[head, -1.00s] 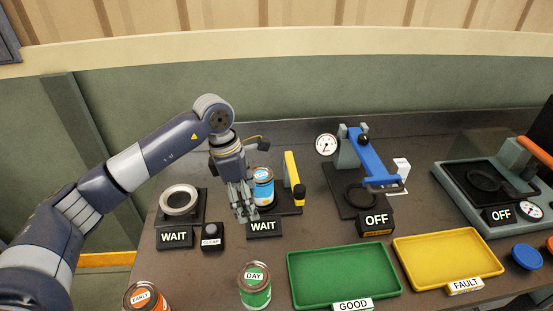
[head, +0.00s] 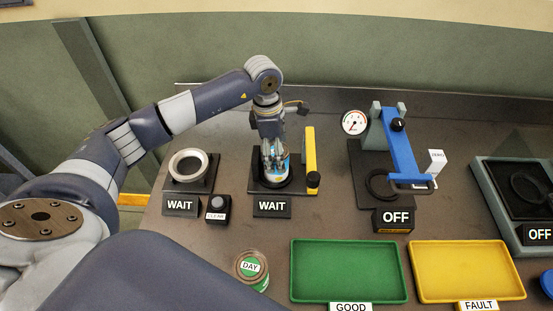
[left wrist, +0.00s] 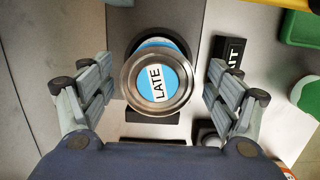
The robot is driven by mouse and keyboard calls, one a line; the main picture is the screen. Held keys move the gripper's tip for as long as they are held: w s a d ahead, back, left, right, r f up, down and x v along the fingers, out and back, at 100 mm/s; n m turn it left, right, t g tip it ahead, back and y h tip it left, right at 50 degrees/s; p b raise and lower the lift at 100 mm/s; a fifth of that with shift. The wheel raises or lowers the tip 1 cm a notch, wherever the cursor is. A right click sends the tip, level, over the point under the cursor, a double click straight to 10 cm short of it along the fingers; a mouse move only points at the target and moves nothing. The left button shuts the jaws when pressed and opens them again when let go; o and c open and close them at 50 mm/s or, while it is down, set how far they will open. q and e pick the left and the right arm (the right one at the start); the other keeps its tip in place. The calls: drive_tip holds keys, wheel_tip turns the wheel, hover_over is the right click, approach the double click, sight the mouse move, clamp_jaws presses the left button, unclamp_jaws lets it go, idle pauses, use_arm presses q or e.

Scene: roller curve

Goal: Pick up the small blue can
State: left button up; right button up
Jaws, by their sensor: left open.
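The small blue can (head: 285,168) stands upright on the black stand with a WAIT sign, partly hidden behind my left gripper in the head view. In the left wrist view the can (left wrist: 158,85) shows from above, with a metal rim and a blue lid label reading LATE. My left gripper (head: 273,165) points down at the can. In the left wrist view its open fingers (left wrist: 160,92) stand on either side of the can, with a gap on each side. My right gripper is not in view.
A yellow lever (head: 310,158) stands just right of the can. A ring stand (head: 189,167) and a CLEAR button (head: 217,205) are to the left. A green DAY can (head: 252,268), a green tray (head: 350,270) and a yellow tray (head: 468,270) are in front. A blue-handled press (head: 400,150) stands right.

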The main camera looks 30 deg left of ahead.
use_arm(q)
wheel_tip(320, 180, down, 3)
drive_tip(key=shift+w+d+f+p, duration=0.1)
drive_tip(key=shift+w+f+p, duration=0.05)
drive_tip(key=shift+p, duration=0.95)
drive_tip(key=shift+f, duration=0.6)
drive_tip(key=shift+c, duration=1.3)
drive_tip(key=c, duration=0.9)
drive_tip(key=shift+c, duration=0.8)
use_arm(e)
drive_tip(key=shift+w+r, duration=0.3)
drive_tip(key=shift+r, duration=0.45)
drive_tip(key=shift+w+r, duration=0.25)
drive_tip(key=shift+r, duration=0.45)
